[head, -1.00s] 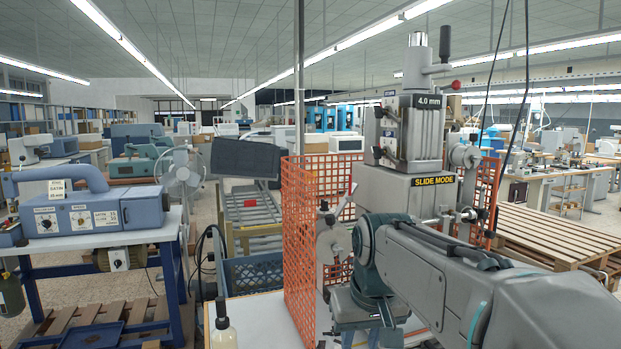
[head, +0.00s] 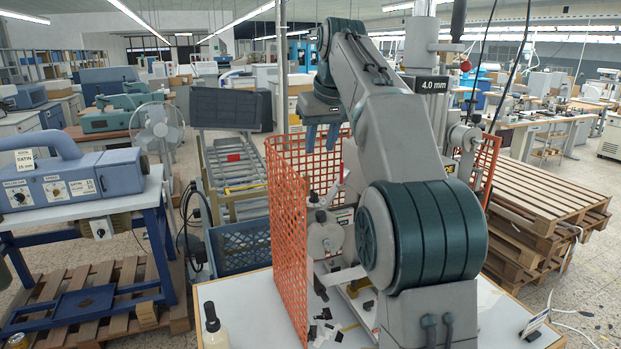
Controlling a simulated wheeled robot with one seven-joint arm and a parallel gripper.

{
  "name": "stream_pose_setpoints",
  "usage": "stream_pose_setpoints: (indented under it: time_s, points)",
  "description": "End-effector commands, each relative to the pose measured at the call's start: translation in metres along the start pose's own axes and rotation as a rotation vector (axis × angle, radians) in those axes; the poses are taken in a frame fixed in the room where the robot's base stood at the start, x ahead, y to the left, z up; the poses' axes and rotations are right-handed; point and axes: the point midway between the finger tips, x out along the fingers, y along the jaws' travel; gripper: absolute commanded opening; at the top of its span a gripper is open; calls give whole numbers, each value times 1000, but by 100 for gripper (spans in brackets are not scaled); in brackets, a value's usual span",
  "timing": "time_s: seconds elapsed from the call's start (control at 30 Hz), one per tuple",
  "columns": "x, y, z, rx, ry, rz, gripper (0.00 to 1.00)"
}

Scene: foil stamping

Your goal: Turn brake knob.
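I cannot tell any knob here as the brake knob by a label. A grey stamping press (head: 420,45) with a "4.0 mm" plate stands on the white table (head: 240,308), partly hidden by my arm. A grey round part (head: 325,238) with a small dark knob (head: 313,199) sits at its lower left, behind the orange mesh guard (head: 287,245). More round grey parts (head: 463,138) are on the press's right side. My gripper (head: 321,140) points down above the guard's back edge. Its two blue fingers look apart, with nothing seen between them.
A blue machine (head: 75,185) with dials stands on a bench at left. A glue-like bottle (head: 213,325) is at the table's front left. Black scraps (head: 322,325) lie on the table.

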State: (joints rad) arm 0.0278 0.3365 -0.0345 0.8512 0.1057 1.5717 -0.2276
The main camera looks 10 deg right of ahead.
Motion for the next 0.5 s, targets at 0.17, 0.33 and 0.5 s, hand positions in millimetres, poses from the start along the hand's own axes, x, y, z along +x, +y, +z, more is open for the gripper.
stream_pose_setpoints:
  time_s: [0.17,0.33,0.5]
  points:
    - [28,3,2,5,-5,1,32]
    - [64,2,2,5,-5,1,32]
    - [98,2,1,4,-5,1,32]
